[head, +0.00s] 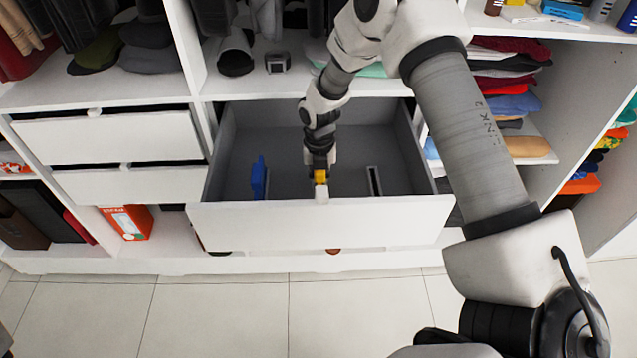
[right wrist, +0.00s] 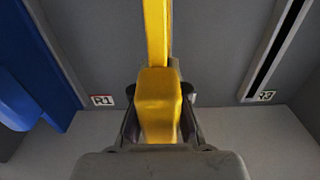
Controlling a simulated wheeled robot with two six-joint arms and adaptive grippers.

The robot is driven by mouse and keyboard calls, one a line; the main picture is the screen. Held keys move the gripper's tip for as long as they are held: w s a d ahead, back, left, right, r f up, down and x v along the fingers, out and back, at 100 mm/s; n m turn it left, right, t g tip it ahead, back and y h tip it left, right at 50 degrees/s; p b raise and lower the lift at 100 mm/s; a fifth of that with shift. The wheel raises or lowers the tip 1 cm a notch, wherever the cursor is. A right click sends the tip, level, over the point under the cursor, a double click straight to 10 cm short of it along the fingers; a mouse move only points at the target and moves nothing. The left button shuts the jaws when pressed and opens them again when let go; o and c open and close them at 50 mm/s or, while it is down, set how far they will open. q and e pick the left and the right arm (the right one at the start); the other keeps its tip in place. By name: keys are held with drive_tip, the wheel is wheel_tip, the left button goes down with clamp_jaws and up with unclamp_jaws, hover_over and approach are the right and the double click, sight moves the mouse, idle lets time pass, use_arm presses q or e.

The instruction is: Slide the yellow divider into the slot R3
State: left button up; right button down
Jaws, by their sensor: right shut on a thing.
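The yellow divider (head: 320,177) is held by my right gripper (head: 319,165), which is over the open grey drawer, near its front wall. In the right wrist view the yellow divider (right wrist: 157,100) stands between the two dark fingers of the shut gripper (right wrist: 159,122). The slot R3 (head: 374,181) is a dark, pale-edged slit to the right of the divider. In the right wrist view the slot R3 (right wrist: 274,50) is at the upper right, beside its R3 label (right wrist: 265,96). The divider is apart from this slot. My left gripper is not in view.
A blue divider (head: 259,178) stands in the drawer's left part. An R1 label (right wrist: 102,100) shows between the blue and yellow dividers. The drawer's white front (head: 270,226) and grey side walls bound the space. Folded clothes (head: 508,80) lie on shelves at the right.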

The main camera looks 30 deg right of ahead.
drive_tip(key=shift+r+p, duration=0.55)
drive_tip(key=shift+r, duration=0.1)
drive_tip(key=shift+r+p, duration=1.55)
drive_tip(key=shift+r, duration=0.45)
drive_tip(key=shift+r, duration=0.25)
drive_tip(key=shift+w+r+p, duration=0.1)
drive_tip(key=shift+r+p, duration=0.45)
drive_tip(key=shift+p, duration=0.2)
drive_tip(key=s+d+f+p, duration=0.1)
drive_tip(key=s+d+p, duration=0.6)
drive_tip(key=d, duration=0.5)
drive_tip(key=shift+s+d+f, duration=0.25)
drive_tip(key=shift+s+d, duration=0.15)
drive_tip(key=shift+s, duration=0.15)
